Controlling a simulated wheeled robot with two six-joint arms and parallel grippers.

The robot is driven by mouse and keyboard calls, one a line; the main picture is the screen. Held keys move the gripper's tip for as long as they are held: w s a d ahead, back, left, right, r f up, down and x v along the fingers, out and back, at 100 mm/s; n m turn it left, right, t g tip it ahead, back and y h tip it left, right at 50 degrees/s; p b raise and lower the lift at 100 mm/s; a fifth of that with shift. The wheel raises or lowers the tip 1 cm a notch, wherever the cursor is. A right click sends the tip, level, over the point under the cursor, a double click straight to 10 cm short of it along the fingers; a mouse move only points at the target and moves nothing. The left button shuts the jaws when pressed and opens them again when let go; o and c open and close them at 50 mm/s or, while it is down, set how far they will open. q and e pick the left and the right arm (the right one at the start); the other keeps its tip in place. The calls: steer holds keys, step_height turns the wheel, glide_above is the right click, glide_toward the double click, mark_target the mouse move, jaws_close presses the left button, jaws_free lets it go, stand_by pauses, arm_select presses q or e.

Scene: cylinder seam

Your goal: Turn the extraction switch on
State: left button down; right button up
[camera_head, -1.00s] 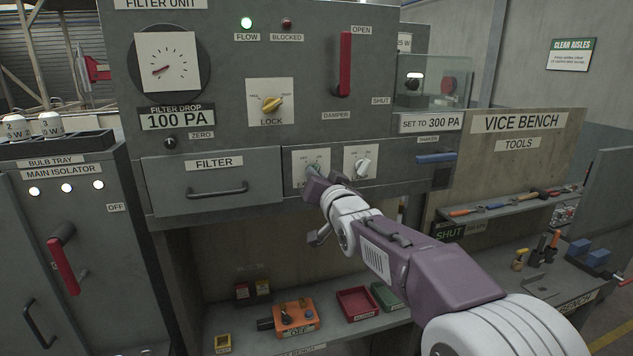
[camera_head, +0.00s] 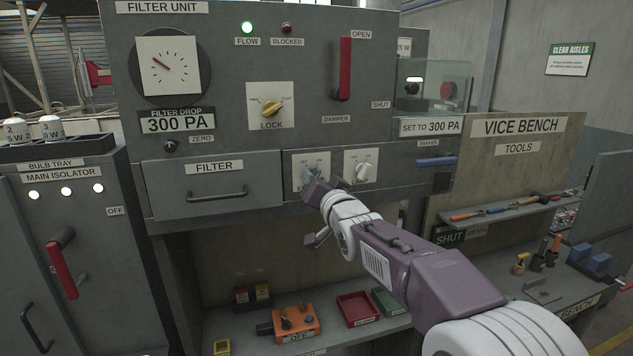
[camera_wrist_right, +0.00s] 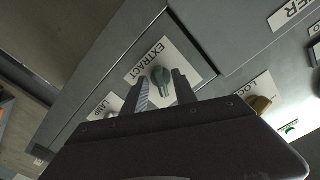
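The extraction switch is a grey-green knob (camera_wrist_right: 161,80) on a white plate marked EXTRACT in the right wrist view. In the head view its plate (camera_head: 298,172) is partly covered by my right gripper (camera_head: 318,190). In the right wrist view the two fingers of my right gripper (camera_wrist_right: 160,92) stand apart on either side of the knob, with gaps showing. The knob's exact setting is hard to read. The filter drop display (camera_head: 178,122) reads 300 PA, and the green FLOW lamp (camera_head: 247,28) is lit. My left gripper is not in view.
A white lamp knob (camera_head: 363,171) sits close to the right of the extraction switch. The filter drawer (camera_head: 215,182) is to the left. The yellow LOCK knob (camera_head: 272,108) and red damper handle (camera_head: 344,68) are above. A shelf with an orange box (camera_head: 296,324) lies below.

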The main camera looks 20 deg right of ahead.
steer(key=s+b, duration=0.3)
steer(key=s, duration=0.6)
steer(key=shift+d, duration=0.15)
